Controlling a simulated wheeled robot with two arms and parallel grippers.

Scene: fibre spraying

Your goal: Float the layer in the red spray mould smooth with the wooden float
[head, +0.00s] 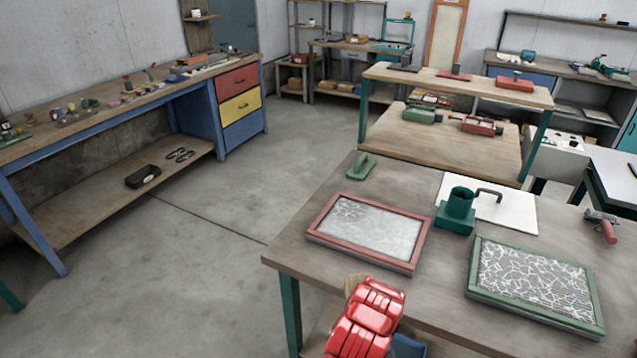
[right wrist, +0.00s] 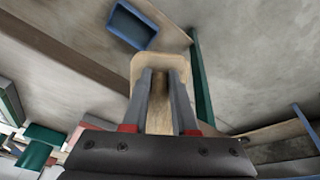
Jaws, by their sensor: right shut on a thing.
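The red spray mould (head: 317,238) lies flat on the near table, left of its middle. A pale grey layer (head: 372,228) fills it, with mottled, speckled texture toward its far left part. My right gripper (right wrist: 160,85) is shut on the wooden float (right wrist: 157,115), a tan wooden piece between its fingers. In the head view, the red gripper body is at the bottom centre, in front of the mould's near edge and apart from it. Only a tan bit of the float (head: 352,283) shows there; the rest is hidden. My left gripper is not in view.
A green mould (head: 597,300) with white fibre strands is to the right. A green pot (head: 457,212) stands by a white sheet (head: 515,215); a green handled tool (head: 360,166) lies behind the red mould. A red-handled tool (head: 606,229) is at the far right.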

